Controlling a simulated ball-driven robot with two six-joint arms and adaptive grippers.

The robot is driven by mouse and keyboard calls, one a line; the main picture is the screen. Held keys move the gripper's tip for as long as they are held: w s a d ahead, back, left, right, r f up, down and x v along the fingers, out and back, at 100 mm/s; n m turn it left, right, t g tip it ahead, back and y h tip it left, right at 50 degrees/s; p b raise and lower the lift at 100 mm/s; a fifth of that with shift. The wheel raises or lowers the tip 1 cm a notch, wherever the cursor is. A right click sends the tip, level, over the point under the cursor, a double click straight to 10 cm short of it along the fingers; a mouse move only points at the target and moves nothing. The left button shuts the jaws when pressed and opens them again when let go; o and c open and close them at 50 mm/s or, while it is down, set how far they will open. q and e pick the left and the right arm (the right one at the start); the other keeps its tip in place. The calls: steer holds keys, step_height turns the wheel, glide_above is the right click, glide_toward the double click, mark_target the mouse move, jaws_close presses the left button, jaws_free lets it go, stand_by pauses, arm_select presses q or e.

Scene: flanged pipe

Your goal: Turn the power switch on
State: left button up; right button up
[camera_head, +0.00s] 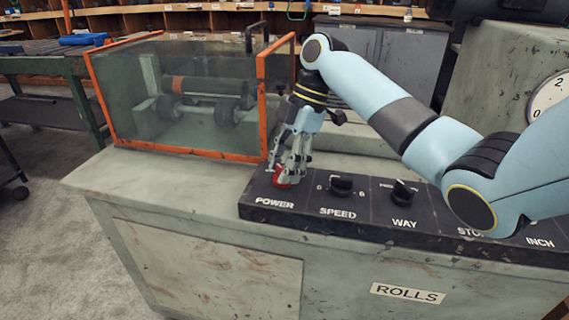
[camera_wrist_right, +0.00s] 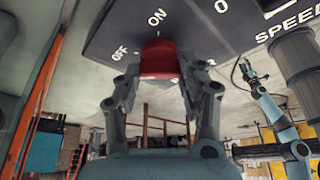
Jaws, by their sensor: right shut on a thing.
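The power switch is a red knob (camera_wrist_right: 160,60) on the black control panel, with OFF and ON printed beside it in the right wrist view. It also shows in the head view (camera_head: 287,178) above the word POWER, partly covered by the fingers. My right gripper (camera_head: 289,172) reaches down onto the knob from above and is shut on it, one finger on each side in the right wrist view (camera_wrist_right: 160,88). The knob's exact pointing direction is not clear. My left arm is outside the head view; a small blue arm with a dark end (camera_wrist_right: 243,72) shows at right in the wrist view.
On the panel right of POWER are the SPEED knob (camera_head: 341,185) and the WAY knob (camera_head: 404,191). An orange-framed clear guard box (camera_head: 180,100) with rollers inside stands close behind and left of my gripper. The bench top left of the panel is clear.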

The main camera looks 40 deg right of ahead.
steer(key=shift+r+m+p, duration=0.2)
steer(key=shift+m+p, duration=0.2)
steer(key=shift+p, duration=0.3)
steer(key=m+t+h+p, duration=0.1)
steer(key=m+p, duration=0.3)
steer(key=p, duration=0.1)
steer(key=m+t+h+p, duration=0.1)
steer(key=m+p, duration=0.3)
steer(key=p, duration=0.2)
steer(key=m+t+h+p, duration=0.1)
steer(key=m+p, duration=0.3)
steer(key=p, duration=0.2)
steer(key=shift+s+a+r+m+t, duration=0.1)
steer(key=shift+s+a+m+t, duration=0.1)
steer(key=shift+m+t, duration=0.15)
steer(key=m+h+p, duration=0.1)
steer(key=m+p, duration=0.1)
steer(key=shift+p, duration=0.3)
steer(key=shift+f+m+h+p, duration=0.25)
steer(key=shift+m+h+p, duration=0.4)
steer(key=shift+m, duration=0.6)
steer(key=o, duration=1.2)
steer(key=shift+c, duration=0.2)
steer(key=shift+t, duration=0.25)
